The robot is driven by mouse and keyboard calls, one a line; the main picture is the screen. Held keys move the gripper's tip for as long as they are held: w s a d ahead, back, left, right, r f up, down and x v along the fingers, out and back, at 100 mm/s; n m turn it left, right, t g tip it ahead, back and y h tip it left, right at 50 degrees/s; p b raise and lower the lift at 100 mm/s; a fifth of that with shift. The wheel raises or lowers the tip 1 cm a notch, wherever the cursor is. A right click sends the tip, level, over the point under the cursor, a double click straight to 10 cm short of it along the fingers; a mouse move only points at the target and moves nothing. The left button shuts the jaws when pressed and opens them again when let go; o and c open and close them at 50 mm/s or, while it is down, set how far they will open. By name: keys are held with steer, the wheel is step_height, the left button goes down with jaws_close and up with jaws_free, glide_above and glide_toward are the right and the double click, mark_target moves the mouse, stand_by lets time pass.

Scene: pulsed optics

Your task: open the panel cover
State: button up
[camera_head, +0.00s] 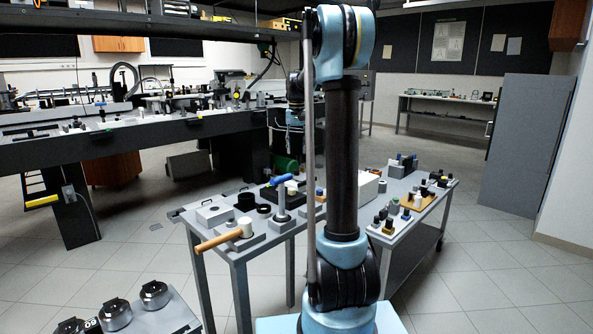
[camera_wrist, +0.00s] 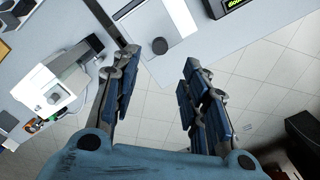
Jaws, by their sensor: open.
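In the wrist view, a pale flat plate (camera_wrist: 143,27) with a dark round knob (camera_wrist: 160,46) lies on a grey table top; it may be the panel cover, but I cannot tell for sure. It looks closed or flat. My gripper (camera_wrist: 160,64) is open, with its two blue-padded fingers apart and nothing between them. The fingers point toward the plate, and the knob shows in the gap, beyond the fingertips. I cannot judge the height between them. In the head view my arm hides most of the gripper, and I cannot pick out the cover there.
In the wrist view, a white instrument (camera_wrist: 48,84) stands left of the fingers and a dark box with a green display (camera_wrist: 242,4) at the upper right. In the head view, a grey table (camera_head: 268,240) carries a wooden-handled mallet (camera_head: 222,237). Tiled floor (camera_head: 500,230) is clear at the right.

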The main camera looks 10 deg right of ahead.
mark_target(297, 170)
step_height(297, 170, down, 9)
steer(key=shift+f, duration=0.15)
steer(key=shift+c, duration=0.6)
jaws_close()
